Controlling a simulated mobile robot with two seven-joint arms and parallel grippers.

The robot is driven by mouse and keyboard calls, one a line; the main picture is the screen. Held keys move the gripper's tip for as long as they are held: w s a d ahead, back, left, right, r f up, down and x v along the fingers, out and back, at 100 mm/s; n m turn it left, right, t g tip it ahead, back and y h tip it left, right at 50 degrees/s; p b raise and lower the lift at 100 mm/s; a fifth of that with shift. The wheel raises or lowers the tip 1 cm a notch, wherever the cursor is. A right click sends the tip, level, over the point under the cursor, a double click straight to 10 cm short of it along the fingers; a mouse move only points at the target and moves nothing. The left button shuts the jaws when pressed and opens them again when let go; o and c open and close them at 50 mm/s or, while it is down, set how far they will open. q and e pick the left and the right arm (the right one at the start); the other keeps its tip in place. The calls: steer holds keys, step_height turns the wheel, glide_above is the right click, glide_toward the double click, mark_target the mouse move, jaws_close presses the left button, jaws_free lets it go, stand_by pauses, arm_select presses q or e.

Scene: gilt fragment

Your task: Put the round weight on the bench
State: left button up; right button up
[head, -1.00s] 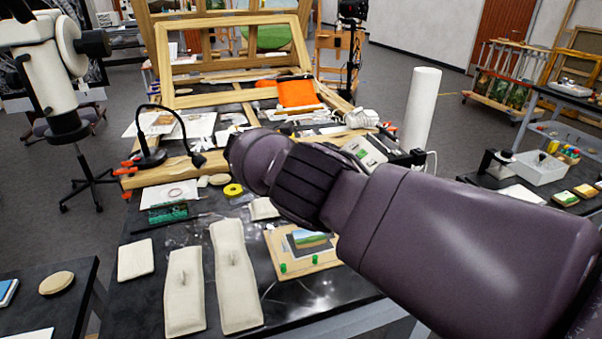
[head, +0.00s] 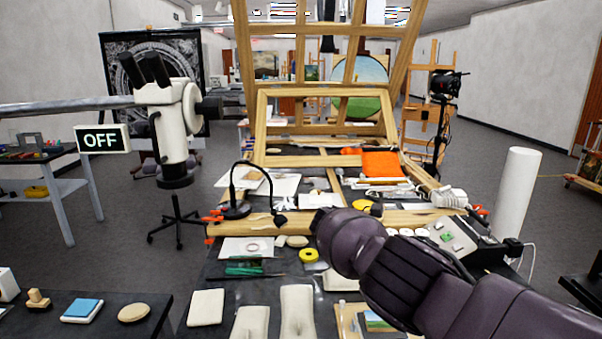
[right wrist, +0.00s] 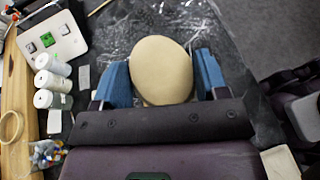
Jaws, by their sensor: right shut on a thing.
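In the right wrist view a beige round weight (right wrist: 162,70) sits between the blue fingers of my right gripper (right wrist: 162,84), which is shut on it. A dark, glossy surface with clear film shows beneath. In the head view my right arm reaches over the dark work table (head: 200,262) from the right; its gripper and the held weight are hidden behind the arm. Another beige round pad (head: 134,313) lies on a dark bench (head: 60,330) at lower left, and a smaller one (head: 298,241) lies on the work table. My left gripper is not in view.
On the bench are a blue-topped block (head: 82,308) and a wooden stamp-like piece (head: 38,298). The work table holds pale padded weights (head: 297,310), yellow tape (head: 309,255), a black lamp (head: 236,208) and a wooden frame (head: 262,130). A microscope (head: 172,135) stands behind left.

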steer(key=shift+w+d+f, duration=0.15)
steer(key=shift+w+f, duration=0.05)
steer(key=shift+f, duration=0.15)
steer(key=shift+w+d+f+n+t, duration=0.25)
steer(key=shift+w+f+n+t, duration=0.1)
steer(key=shift+f+n+t, duration=0.25)
steer(key=shift+f, duration=0.15)
steer(key=shift+w+d+f+n+t, duration=0.3)
steer(key=shift+w+f+n+t, duration=0.2)
steer(key=shift+f+t, duration=0.2)
steer(key=shift+f, duration=0.1)
